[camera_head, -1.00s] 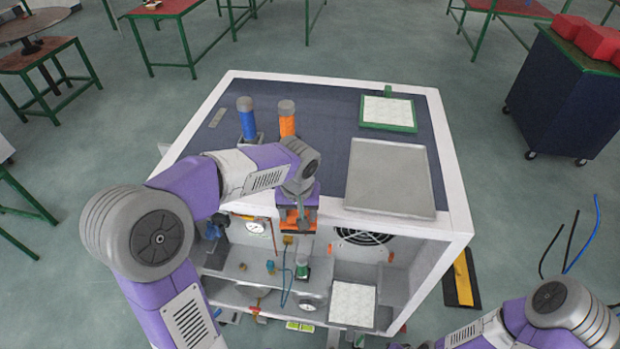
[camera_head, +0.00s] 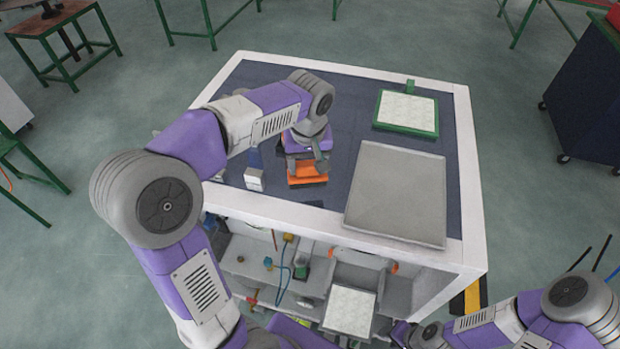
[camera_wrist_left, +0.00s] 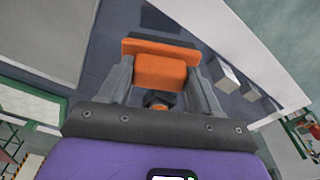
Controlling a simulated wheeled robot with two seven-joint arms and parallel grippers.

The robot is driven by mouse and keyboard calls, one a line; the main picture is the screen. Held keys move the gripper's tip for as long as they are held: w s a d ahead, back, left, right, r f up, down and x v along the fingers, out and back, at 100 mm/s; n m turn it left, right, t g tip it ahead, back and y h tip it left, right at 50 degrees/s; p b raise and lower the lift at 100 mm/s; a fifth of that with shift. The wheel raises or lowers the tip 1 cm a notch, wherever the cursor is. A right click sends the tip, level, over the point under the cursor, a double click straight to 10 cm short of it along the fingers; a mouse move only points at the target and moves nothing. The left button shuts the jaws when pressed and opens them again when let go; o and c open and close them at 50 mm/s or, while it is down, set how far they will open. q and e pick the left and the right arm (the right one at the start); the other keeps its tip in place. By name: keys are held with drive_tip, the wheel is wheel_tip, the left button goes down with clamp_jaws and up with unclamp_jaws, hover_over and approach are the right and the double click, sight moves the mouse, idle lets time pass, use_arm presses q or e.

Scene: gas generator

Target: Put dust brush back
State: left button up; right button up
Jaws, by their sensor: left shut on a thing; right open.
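My left gripper (camera_head: 305,140) is shut on the orange dust brush (camera_head: 308,172). It holds the brush over the dark blue top (camera_head: 340,112) of the white cabinet. In the left wrist view, the orange brush (camera_wrist_left: 160,68) sits between the two grey fingers, with its wide part beyond them. I cannot tell whether it touches the top. A blue-topped upright item with a pale base (camera_head: 254,180) stands just left of the brush, partly hidden by my left arm. My right gripper (camera_head: 365,341) is open, low at the bottom edge and mostly out of view.
A grey flat panel (camera_head: 398,195) lies right of the brush. A green-framed white filter (camera_head: 407,112) lies behind it. The open cabinet front (camera_head: 262,262) shows hoses and small parts. The white rim (camera_head: 290,215) borders the top. The back middle of the top is clear.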

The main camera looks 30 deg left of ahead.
sight(308, 175)
use_arm(q)
drive_tip(key=shift+f, duration=2.7)
drive_tip(key=shift+f, duration=0.2)
drive_tip(key=o, duration=1)
drive_tip(key=shift+r, duration=0.15)
